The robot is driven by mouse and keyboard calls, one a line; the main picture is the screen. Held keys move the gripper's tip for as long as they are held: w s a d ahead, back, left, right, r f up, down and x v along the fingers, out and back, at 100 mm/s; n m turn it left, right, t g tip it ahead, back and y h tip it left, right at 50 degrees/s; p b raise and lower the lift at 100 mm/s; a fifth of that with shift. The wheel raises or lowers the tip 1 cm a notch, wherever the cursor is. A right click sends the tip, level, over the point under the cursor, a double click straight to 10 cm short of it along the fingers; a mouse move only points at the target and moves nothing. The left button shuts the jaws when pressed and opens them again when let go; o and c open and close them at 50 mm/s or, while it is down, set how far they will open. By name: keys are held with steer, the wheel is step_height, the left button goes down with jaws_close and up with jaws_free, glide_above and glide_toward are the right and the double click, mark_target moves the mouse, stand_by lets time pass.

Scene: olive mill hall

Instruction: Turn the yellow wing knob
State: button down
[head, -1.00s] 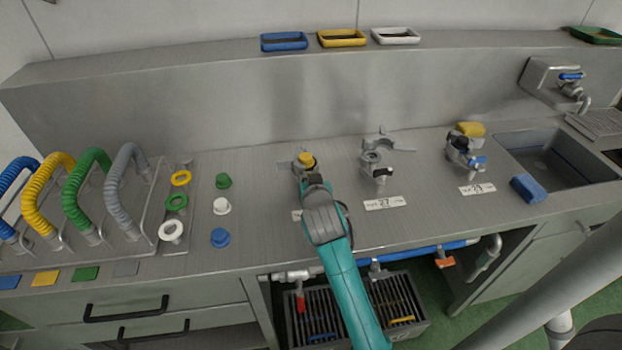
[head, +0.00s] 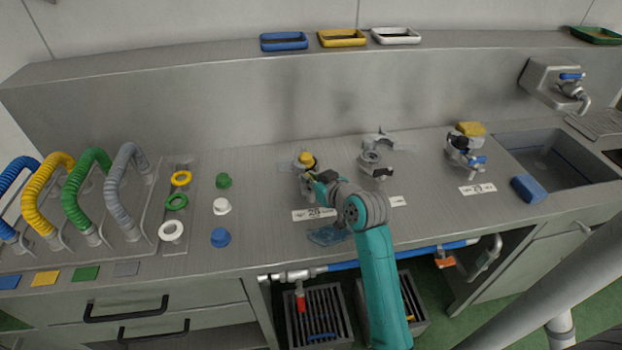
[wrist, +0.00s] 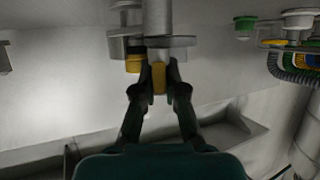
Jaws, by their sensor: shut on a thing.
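In the wrist view my gripper (wrist: 159,75) is shut on the yellow wing knob (wrist: 159,80), a small yellow piece between the fingertips. Grey metal fitting parts stand against it, and a yellow cap (wrist: 133,65) is just left of the fingers. In the head view my gripper (head: 316,182) comes in from the right, low at the front of the left-hand grey fitting (head: 300,178). That fitting carries the yellow cap (head: 306,158) on top. In the head view the wing knob is hidden behind my gripper.
A middle fitting (head: 376,160) stands close to the right of my wrist; a right fitting (head: 462,155) is by the sink (head: 555,160). A bluish wet-looking patch (head: 328,235) is on the counter (head: 265,235).

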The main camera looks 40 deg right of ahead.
steer(key=n+g+y, duration=0.1)
steer(key=n+y, duration=0.6)
steer(key=y, duration=0.1)
steer(key=shift+d, duration=0.15)
steer(key=n+g+y, duration=0.5)
steer(key=n, duration=0.1)
steer(key=shift+y, duration=0.4)
steer(key=shift+f+n, duration=0.1)
steer(key=shift+n, duration=0.2)
steer(key=c, duration=1.2)
jaws_free()
steer(key=shift+c, duration=0.2)
step_height(320, 180, up, 10)
steer(key=shift+r, duration=0.1)
